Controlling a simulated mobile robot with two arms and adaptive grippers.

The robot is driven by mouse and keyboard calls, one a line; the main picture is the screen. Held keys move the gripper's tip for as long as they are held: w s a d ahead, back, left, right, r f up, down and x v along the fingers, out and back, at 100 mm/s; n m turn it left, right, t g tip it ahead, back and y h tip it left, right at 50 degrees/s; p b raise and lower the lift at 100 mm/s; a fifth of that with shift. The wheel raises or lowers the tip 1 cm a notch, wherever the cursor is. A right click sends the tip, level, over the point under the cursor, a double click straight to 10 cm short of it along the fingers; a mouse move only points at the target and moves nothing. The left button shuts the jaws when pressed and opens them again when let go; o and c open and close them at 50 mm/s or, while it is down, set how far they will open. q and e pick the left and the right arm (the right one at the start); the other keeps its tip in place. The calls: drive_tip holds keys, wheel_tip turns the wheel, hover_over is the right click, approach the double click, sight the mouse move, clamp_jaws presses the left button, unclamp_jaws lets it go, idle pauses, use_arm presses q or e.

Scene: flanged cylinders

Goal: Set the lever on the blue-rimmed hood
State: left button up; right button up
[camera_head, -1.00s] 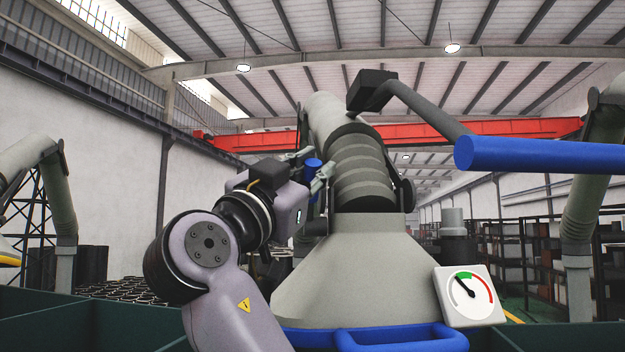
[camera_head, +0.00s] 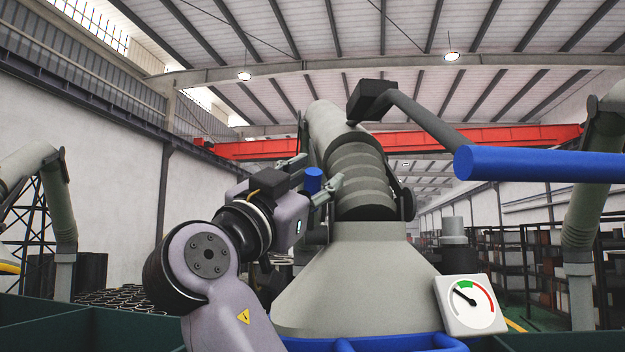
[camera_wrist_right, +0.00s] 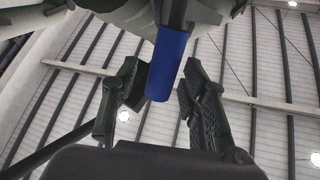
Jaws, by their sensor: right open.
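The hood (camera_head: 350,275) is a grey cone with a blue tube rim (camera_head: 375,343) at the bottom of the head view. A short blue lever grip (camera_head: 313,180) stands beside its duct. My right gripper (camera_head: 311,175) is open, with one finger on each side of the grip. In the right wrist view, the blue grip (camera_wrist_right: 167,66) lies between the spread fingertips (camera_wrist_right: 160,88), with visible gaps on both sides. A white dial (camera_head: 470,305) on the hood has green and red arcs. Its black needle points upper left, left of the green arc. My left gripper is not in view.
A thick blue bar (camera_head: 540,163) on a grey arm juts in at upper right from a black block (camera_head: 371,99) on the duct. Dark green walls (camera_head: 80,325) edge the lower left. Shelves (camera_head: 510,262) stand at the right, with other ducts at both sides.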

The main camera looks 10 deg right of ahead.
drive_tip(key=v, duration=1.2)
